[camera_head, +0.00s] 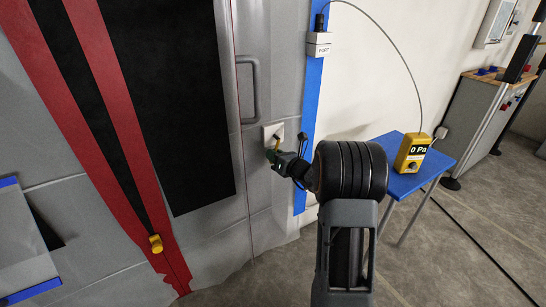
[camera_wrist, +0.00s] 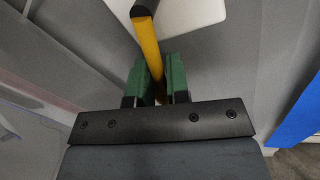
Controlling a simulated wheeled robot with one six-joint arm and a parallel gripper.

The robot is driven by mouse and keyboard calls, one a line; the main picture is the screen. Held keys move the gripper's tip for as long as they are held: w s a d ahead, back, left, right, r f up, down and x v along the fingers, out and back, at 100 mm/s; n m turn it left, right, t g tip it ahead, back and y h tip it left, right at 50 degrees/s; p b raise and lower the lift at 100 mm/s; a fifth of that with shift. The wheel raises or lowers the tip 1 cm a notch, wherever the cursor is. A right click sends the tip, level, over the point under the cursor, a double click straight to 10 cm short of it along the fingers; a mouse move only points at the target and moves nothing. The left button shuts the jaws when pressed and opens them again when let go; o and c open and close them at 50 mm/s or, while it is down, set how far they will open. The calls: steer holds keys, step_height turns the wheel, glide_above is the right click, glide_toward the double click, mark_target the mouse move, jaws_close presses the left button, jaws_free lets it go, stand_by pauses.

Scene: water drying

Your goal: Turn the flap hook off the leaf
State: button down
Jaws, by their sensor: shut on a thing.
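The flap hook, a thin yellow bar with a black end (camera_wrist: 150,45), stands in front of a white plate (camera_wrist: 190,14) in the wrist view. My gripper (camera_wrist: 158,78) has its green fingers on either side of the bar and is shut on it. In the head view my gripper (camera_head: 273,156) is at the small white plate (camera_head: 267,131) on the grey panelling, and the hook (camera_head: 277,144) shows only as a small yellow bit. The grey leaf (camera_head: 244,150) with a long handle (camera_head: 254,92) is beside and above. Whether the hook overlaps the leaf is too small to tell.
A blue table (camera_head: 383,150) with a yellow gauge (camera_head: 412,152) reading 0 Pa stands at right. A yellow pull (camera_head: 156,243) hangs on the red-edged black strip at left.

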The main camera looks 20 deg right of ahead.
steer(key=d+n, duration=0.1)
steer(key=d+f+n+b, duration=0.1)
steer(key=n, duration=0.1)
steer(key=shift+n+g+h+b, duration=0.3)
steer(key=shift+g, duration=0.1)
steer(key=c, duration=1.2)
jaws_free()
steer(key=shift+w, duration=0.1)
steer(key=shift+r, duration=0.1)
steer(key=shift+p+v, duration=1.9)
steer(key=shift+v, duration=5)
